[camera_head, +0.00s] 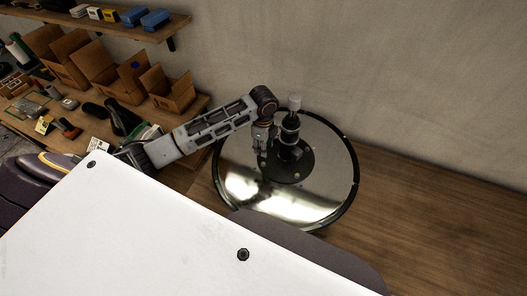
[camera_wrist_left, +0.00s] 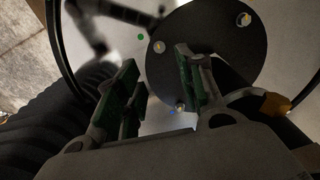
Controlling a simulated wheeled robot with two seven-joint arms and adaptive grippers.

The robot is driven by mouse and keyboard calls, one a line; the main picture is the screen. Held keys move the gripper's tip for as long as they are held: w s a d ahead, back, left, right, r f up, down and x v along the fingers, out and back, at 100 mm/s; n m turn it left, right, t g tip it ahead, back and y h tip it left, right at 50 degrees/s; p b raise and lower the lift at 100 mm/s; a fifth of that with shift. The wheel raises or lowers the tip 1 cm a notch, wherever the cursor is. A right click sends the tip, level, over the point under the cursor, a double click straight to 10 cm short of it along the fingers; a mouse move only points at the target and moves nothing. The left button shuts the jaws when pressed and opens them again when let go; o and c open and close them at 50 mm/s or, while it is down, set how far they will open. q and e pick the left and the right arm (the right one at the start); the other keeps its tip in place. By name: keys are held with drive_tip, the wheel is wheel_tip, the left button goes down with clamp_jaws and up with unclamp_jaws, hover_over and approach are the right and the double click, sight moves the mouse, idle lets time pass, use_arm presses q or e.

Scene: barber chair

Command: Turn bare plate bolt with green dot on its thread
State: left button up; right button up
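The black round plate (camera_head: 290,172) sits on the chrome disc base (camera_head: 330,185) and carries the central column. It also shows in the left wrist view (camera_wrist_left: 215,45), with a bolt (camera_wrist_left: 159,46) at its left edge, another bolt (camera_wrist_left: 243,19) at upper right and a third bolt (camera_wrist_left: 180,106) near the bottom. My left gripper (camera_head: 262,150) is beside the column, above the plate. Its fingers (camera_wrist_left: 156,62) are open and empty, with the left-edge bolt beyond the gap. My right gripper is not in view.
The upright column (camera_head: 289,130) with a pale top stands right of my left gripper. A workbench with cardboard bins (camera_head: 172,94) and tools is at left, under a shelf (camera_head: 125,27). A wall is behind. The wooden floor (camera_head: 430,215) at right is clear.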

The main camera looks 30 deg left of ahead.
use_arm(q)
drive_tip(key=shift+r, duration=0.65)
